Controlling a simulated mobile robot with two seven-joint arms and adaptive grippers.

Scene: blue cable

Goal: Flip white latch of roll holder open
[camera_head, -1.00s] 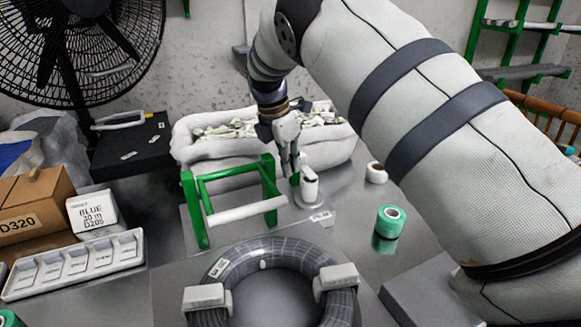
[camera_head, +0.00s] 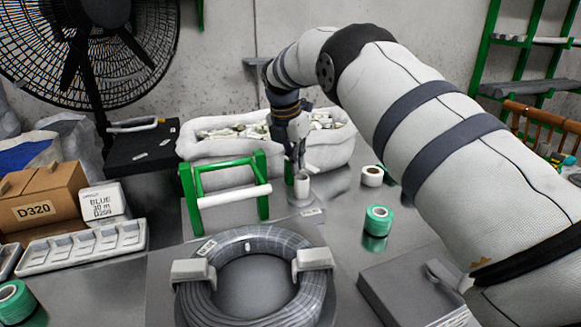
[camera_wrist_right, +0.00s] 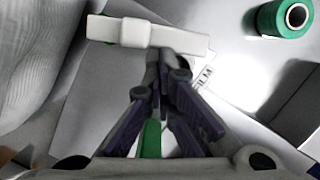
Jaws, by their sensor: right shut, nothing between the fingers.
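The roll holder appears to be the green frame (camera_head: 262,185) with a white roller bar (camera_head: 234,196) across its front. Just right of it stands a small white upright piece (camera_head: 302,187) on a round base. My right gripper (camera_head: 298,168) points down right above or beside this piece; contact cannot be told. In the right wrist view, my right gripper (camera_wrist_right: 172,70) is shut and empty. Its fingertips are close to a white bar-shaped piece with a thicker block (camera_wrist_right: 133,32), which may be the latch. A green part (camera_wrist_right: 150,138) shows between the finger links. My left gripper is out of view.
A grey cable coil (camera_head: 205,292) with two pale clamps lies in front. A green tape roll (camera_head: 377,220) and a white tape roll (camera_head: 372,176) stand to the right. A padded white bin (camera_head: 195,149) is behind. A white compartment tray (camera_head: 82,248) and cardboard box (camera_head: 38,197) are left.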

